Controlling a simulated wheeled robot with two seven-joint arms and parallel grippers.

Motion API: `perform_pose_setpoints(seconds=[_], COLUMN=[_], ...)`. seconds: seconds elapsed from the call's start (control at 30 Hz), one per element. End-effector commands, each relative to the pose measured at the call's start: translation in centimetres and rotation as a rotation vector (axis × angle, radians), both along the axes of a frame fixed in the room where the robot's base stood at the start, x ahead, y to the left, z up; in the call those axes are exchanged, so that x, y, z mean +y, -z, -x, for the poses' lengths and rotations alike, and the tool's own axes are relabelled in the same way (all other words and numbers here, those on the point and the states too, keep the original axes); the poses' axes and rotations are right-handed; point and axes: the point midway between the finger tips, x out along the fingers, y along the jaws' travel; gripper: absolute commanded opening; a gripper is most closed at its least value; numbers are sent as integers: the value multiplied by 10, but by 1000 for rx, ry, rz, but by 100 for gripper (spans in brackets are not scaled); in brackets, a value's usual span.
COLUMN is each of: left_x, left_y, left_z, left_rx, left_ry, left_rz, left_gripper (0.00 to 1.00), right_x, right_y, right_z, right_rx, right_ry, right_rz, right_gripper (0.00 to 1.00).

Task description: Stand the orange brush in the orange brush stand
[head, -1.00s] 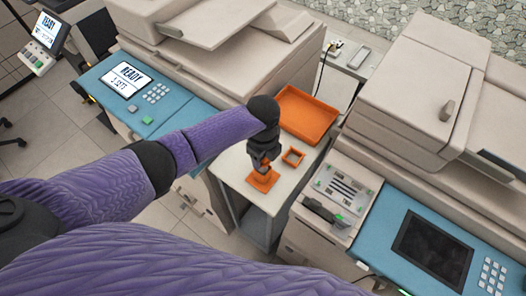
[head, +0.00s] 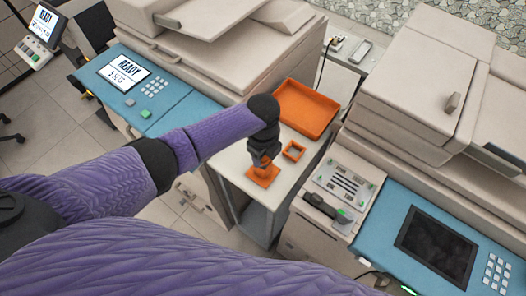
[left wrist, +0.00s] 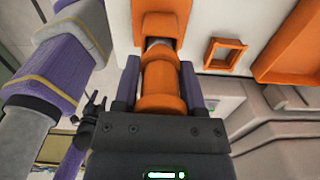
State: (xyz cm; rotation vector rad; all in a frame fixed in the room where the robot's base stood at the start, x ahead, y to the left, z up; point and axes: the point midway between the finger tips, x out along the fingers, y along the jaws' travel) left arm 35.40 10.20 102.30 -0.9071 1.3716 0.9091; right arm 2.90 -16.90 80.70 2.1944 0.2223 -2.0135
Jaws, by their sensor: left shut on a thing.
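The orange brush (left wrist: 160,88) is held between the two fingers of my left gripper (left wrist: 160,92), its rounded orange part toward me and a pale band beyond. In the head view my left gripper (head: 263,160) points down over the table. An orange flat-based piece (head: 262,175) lies under it, also at the top of the left wrist view (left wrist: 162,18). A small open square orange frame (head: 294,151) stands empty beside it; I cannot tell for certain which piece is the stand. A small black gripper (left wrist: 96,104), apparently my right, shows at lower left; its jaws are unclear.
An orange tray (head: 307,108) lies behind the square frame on the narrow pale table (head: 236,164). Copiers with blue panels stand close on both sides (head: 137,95) (head: 430,250). A grey device (head: 335,195) sits just right of the table. Little free tabletop remains around the pieces.

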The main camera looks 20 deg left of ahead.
Motion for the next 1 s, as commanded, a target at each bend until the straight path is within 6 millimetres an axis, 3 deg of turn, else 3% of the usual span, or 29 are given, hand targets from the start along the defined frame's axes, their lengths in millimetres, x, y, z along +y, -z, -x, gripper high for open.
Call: perform_pose_setpoints(seconds=[0.4,0.43,0.6,0.87,1.0], left_x=[0,0,0,0,0], left_y=[3,3,3,0,-31], left_z=[0,0,0,0,-1], left_rx=[0,0,0,0,-4], left_ry=[0,0,0,0,2], left_rz=[0,0,0,0,2], left_gripper=[0,59,94,94,94], right_x=[0,0,0,0,0], right_y=[2,2,2,0,-11], right_z=[0,0,0,0,0], right_rx=[0,0,1,1,0], right_ry=[0,0,0,0,0], right_rz=[0,0,0,0,1], right_gripper=[57,57,57,57,57])
